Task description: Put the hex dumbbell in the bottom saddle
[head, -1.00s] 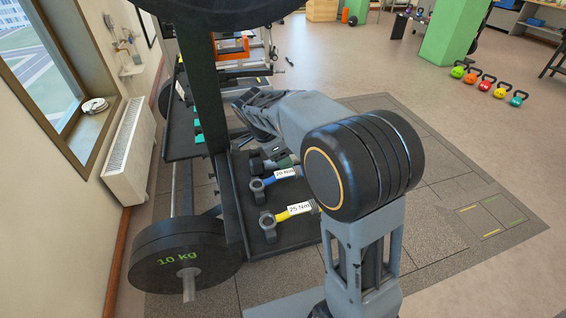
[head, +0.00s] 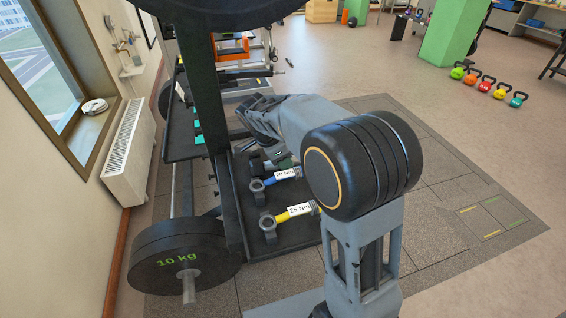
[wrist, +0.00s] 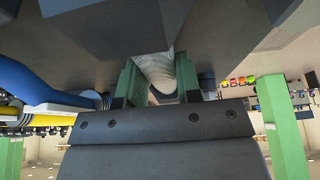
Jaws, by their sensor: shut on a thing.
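My gripper (wrist: 159,82) has two green fingers, shut on the ribbed grey handle (wrist: 157,70) of the hex dumbbell in the wrist view. A dark faceted head (wrist: 105,28) of the dumbbell fills the top of that view. In the head view my forearm hides most of the gripper and the dumbbell, beside the rack's lower shelf (head: 290,238). I cannot make out the bottom saddle itself, nor tell whether the dumbbell touches it.
The rack's dark upright (head: 212,100) and a 10 kg plate (head: 165,262) stand left. Open floor lies to the right.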

